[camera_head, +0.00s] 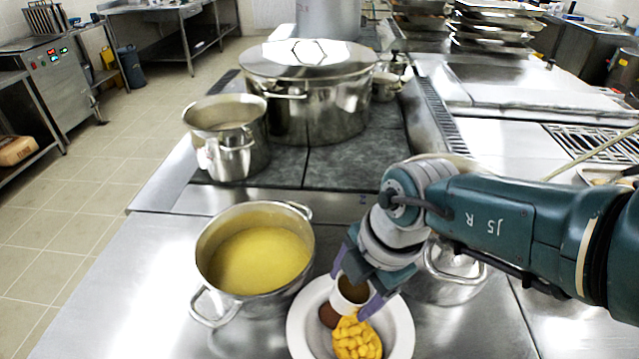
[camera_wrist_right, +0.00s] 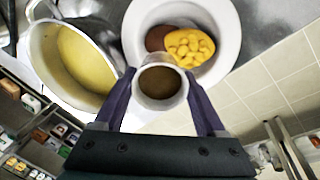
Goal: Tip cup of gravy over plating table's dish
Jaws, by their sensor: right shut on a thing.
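My right gripper (camera_head: 356,294) is shut on a small white cup (camera_head: 347,300) with brown gravy inside. In the right wrist view the cup (camera_wrist_right: 160,88) sits between the two purple fingers of the gripper (camera_wrist_right: 161,85), its opening facing the camera. In the head view the cup is above the white dish (camera_head: 303,318), over its upper part. The dish (camera_wrist_right: 143,22) holds a brown piece (camera_head: 327,315) and a yellow heap of food (camera_head: 356,339). I cannot tell how far the cup is tilted. No gravy stream shows. My left gripper is out of view.
A steel pot of yellow liquid (camera_head: 258,259) stands just left of the dish. Another steel pot (camera_head: 451,275) is partly hidden under my right arm. A large lidded stockpot (camera_head: 307,105) and a smaller pot (camera_head: 226,137) stand behind on the dark cooktop (camera_head: 345,162).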

